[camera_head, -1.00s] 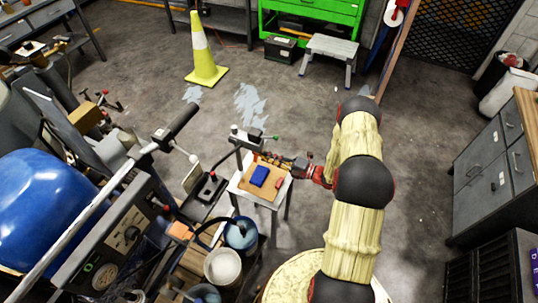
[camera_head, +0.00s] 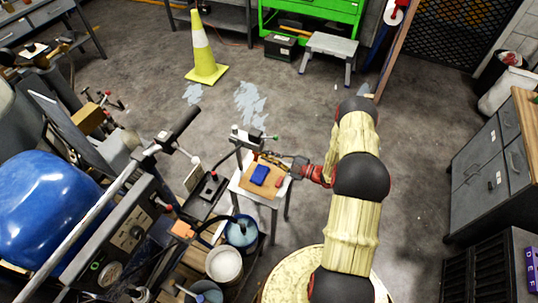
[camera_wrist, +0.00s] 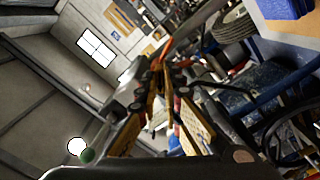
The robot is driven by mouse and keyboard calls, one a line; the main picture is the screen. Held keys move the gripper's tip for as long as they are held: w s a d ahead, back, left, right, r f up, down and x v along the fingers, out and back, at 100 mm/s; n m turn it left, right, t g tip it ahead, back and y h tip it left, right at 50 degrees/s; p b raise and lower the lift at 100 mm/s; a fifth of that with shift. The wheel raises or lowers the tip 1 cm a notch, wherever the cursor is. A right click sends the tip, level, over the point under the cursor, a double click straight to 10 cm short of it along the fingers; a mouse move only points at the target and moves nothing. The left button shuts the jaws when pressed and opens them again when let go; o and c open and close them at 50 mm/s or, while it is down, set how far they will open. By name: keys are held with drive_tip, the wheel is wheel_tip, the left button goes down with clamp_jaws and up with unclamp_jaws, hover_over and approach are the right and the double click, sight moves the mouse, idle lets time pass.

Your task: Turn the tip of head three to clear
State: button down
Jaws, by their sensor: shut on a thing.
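My gripper (camera_head: 266,157) reaches in from the right over the small stand (camera_head: 243,188), just below a grey bracket (camera_head: 246,136) with a green ball knob (camera_head: 274,137). In the wrist view, my gripper's yellow-padded fingers (camera_wrist: 168,84) converge at dark, knobbly parts, closed on a small part that they mostly hide. I take it to be the tip of head three, but its shape and angle cannot be made out. The green knob (camera_wrist: 87,155) also shows at the lower left of the wrist view, beside a white ball (camera_wrist: 76,146).
A blue block (camera_head: 259,176) and a small red piece (camera_head: 279,182) lie on the stand's board. The striper with its blue tank (camera_head: 45,215) and several buckets (camera_head: 224,264) crowd the left. A yellow cone (camera_head: 205,60) stands behind.

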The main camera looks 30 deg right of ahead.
drive_tip(key=shift+m, duration=0.8)
drive_tip(key=m+p, duration=0.1)
drive_tip(key=m, duration=0.3)
drive_tip(key=shift+m, duration=0.3)
drive_tip(key=shift+w+a+r+m+p, duration=0.15)
drive_tip(key=shift+m+p, duration=0.45)
drive_tip(key=shift+m, duration=0.3)
